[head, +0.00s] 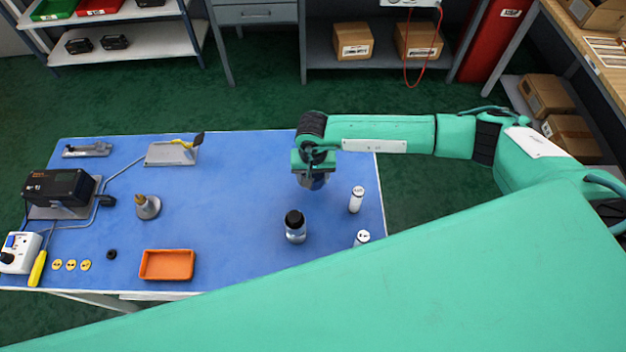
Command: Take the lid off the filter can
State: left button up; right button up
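A clear or silvery can with a black lid (293,217), which looks like the filter can (296,236), stands upright on the blue table top. The lid sits on the can. My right gripper (315,184) hangs pointing down above the table, behind the can and apart from it. Its fingers are seen from above and mostly hidden by the wrist, so I cannot tell whether they are open. My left gripper is not in view.
Two white cylinders (356,199) stand right of the can, one partly hidden by my green body part. An orange tray (166,265), a grey brass-topped fitting (148,208) and a black device (60,188) are left. The blue table (235,190) is clear between.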

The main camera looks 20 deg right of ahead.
notch_tip(320, 180, down, 4)
jog(key=shift+r+p, duration=0.1)
jog(key=shift+p, duration=0.45)
jog(key=shift+f, duration=0.4)
jog(key=shift+f, duration=0.15)
jog(key=o, duration=1.1)
